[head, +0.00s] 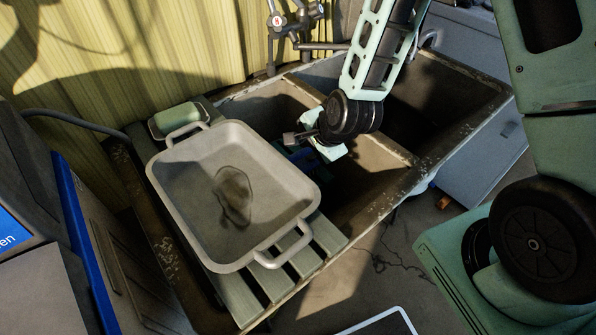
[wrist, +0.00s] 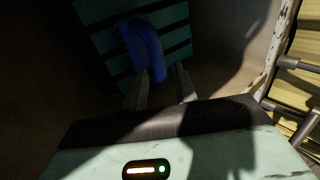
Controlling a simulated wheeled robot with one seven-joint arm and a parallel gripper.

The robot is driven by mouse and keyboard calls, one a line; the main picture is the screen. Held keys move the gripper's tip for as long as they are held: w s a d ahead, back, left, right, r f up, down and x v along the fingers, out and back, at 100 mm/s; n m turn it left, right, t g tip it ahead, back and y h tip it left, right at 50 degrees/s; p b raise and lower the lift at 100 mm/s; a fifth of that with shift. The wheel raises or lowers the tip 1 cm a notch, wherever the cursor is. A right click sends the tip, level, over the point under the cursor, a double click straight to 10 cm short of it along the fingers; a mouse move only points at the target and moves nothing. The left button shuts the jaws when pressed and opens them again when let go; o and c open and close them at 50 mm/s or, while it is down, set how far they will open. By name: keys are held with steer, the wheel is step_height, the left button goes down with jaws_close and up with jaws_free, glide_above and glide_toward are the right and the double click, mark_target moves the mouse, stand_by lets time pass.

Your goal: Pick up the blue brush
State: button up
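The blue brush (wrist: 142,42) lies in shadow in the wrist view, on or against a dark green slatted piece (wrist: 92,22). Its curved end is close to the tip of the left finger. My gripper (wrist: 163,76) is open, with a gap between its two fingers. The brush looks just beyond the fingertips and to their left; I cannot tell whether a finger touches it. In the head view my gripper reaches down into the sink's left basin, its fingers hidden. A dark blue patch (head: 300,156) beside it may be the brush.
A large grey pan (head: 185,180) stands on a slatted board (head: 243,297) left of my gripper. A soap-like green block (head: 178,117) sits behind it. The sink's divider (head: 385,142) is close on the right. Taps (head: 290,25) stand at the back.

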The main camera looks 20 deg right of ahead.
mark_target(301, 154)
steer(key=shift+x, duration=3.15)
steer(key=shift+s+f, duration=0.15)
steer(key=shift+c, duration=0.2)
jaws_close()
